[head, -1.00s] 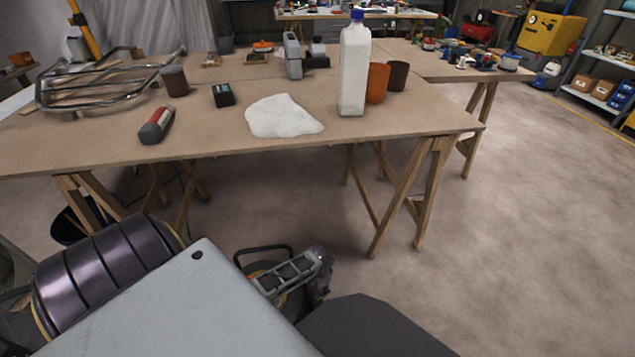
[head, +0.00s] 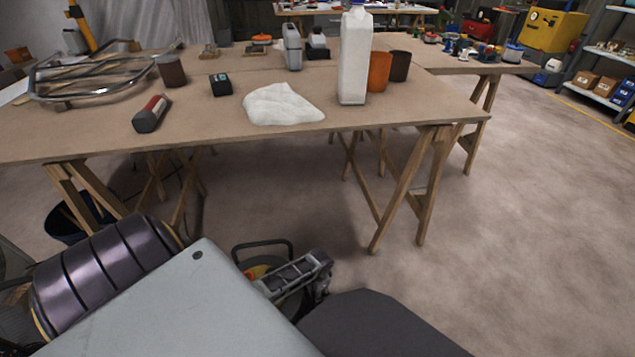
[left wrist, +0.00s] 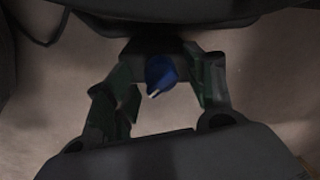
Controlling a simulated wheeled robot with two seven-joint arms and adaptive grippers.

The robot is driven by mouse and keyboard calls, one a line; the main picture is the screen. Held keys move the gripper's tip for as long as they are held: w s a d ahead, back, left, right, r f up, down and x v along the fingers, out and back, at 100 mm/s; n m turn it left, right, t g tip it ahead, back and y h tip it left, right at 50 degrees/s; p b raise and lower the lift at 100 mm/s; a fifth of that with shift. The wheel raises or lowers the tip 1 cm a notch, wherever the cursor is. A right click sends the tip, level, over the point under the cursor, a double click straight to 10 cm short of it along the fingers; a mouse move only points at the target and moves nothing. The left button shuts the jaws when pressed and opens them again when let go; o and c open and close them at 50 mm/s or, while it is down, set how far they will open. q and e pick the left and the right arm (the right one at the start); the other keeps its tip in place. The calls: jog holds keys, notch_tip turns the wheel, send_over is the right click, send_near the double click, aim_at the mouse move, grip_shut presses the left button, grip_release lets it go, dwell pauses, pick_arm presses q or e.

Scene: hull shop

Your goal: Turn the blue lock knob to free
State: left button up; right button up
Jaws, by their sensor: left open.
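The blue lock knob (left wrist: 160,72) shows in the left wrist view, with a small pale mark on its lower end. It sits below a dark, shadowed body (left wrist: 160,12) at the top of that picture. My left gripper (left wrist: 165,92) is open, with one finger on each side of the knob; I cannot tell whether either finger touches it. In the head view my left gripper (head: 298,278) is low in the middle, in front of a partly hidden yellow and orange thing with a black handle (head: 262,244). The knob does not show there. My right gripper is not in view.
A wooden trestle table (head: 200,130) stands ahead, carrying a white bottle (head: 353,60), a white cloth-like sheet (head: 282,104), a red and grey cylinder (head: 151,114) and cups. A dark bucket (head: 72,222) is beneath it at left. The floor to the right is clear.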

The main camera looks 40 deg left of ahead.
pick_arm(q)
jog(key=shift+f, duration=0.15)
jog(key=c, duration=1)
